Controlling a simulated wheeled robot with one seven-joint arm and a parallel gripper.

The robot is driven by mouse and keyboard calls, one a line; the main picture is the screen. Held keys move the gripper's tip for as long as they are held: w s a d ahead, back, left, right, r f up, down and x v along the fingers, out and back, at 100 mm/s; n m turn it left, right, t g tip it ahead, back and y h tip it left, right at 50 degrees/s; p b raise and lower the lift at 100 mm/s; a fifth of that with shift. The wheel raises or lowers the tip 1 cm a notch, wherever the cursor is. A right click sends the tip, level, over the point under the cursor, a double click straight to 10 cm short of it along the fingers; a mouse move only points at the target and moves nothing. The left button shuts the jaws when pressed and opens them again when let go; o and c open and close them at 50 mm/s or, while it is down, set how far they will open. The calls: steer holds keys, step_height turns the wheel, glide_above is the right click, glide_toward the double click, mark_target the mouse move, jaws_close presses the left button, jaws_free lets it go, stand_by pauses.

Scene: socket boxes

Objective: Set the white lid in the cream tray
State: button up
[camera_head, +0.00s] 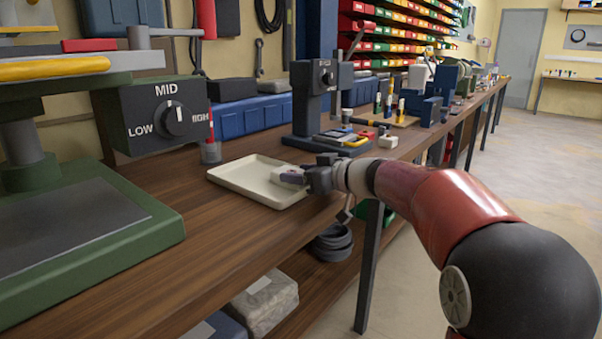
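The cream tray (243,184) lies flat on the wooden bench, a shallow rectangle with a raised rim. A small pale, whitish-grey piece (291,176), which looks like the white lid, is at the tray's right side, over or inside its rim. My gripper (309,178) reaches in from the right at low height, and its dark fingers are right at this piece. The fingers partly hide it. I cannot tell whether they are closed on it or whether it rests on the tray floor. The left and middle of the tray are empty.
A dark stand (318,100) with hand tools (343,138) at its base is behind the tray. A red-handled tool in a small cup (211,151) stands at the back left. A green-based press (90,235) is at left. Bare bench (225,235) lies in front of the tray.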

steer(key=o, duration=0.4)
steer(key=shift+r, duration=0.1)
steer(key=v, duration=1.2)
